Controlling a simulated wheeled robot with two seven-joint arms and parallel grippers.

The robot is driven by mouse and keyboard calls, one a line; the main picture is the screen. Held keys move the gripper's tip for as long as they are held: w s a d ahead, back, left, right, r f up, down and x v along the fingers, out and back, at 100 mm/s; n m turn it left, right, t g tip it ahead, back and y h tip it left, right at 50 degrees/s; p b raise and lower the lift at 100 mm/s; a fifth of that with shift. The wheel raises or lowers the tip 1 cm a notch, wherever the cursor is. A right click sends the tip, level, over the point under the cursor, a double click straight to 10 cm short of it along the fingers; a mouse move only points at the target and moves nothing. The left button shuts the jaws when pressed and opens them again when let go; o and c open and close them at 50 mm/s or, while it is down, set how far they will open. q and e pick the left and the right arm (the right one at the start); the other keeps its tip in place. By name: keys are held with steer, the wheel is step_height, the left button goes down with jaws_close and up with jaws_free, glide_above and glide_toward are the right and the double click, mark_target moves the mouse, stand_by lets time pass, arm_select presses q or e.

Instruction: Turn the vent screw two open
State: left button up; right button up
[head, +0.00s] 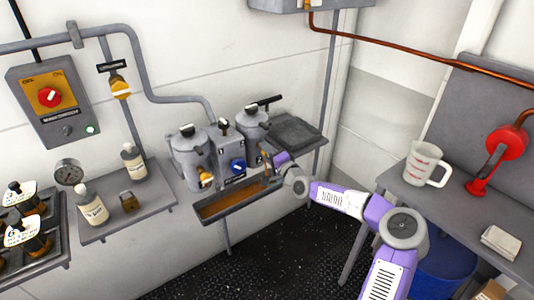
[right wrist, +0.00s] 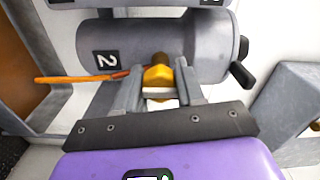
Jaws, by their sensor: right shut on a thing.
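The vent screw two (right wrist: 157,74) is a yellow-brass hexagonal piece on the grey canister marked 2 (right wrist: 150,48) in the right wrist view. My right gripper (right wrist: 158,88) has one finger on each side of the screw and is shut on it. In the head view my right gripper (head: 270,168) reaches in at the front of the right-hand canister (head: 250,121), and the arm hides much of the screw there. How far the screw is turned cannot be told. My left gripper is in neither view.
The left canister (head: 187,153) has a yellow fitting (head: 206,179). A blue knob (head: 238,167) sits between the canisters, above a drip tray (head: 217,214) with brown contents. A thin orange rod (right wrist: 78,77) lies left of the screw. A grey shelf plate (head: 296,132) stands close right.

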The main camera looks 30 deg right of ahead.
stand_by(0.5)
steer(key=o, duration=1)
steer(key=shift+o, duration=0.2)
steer(key=s+p, duration=0.2)
steer(key=s, duration=0.5)
steer(key=shift+s+d, duration=0.25)
steer(key=shift+s, duration=0.05)
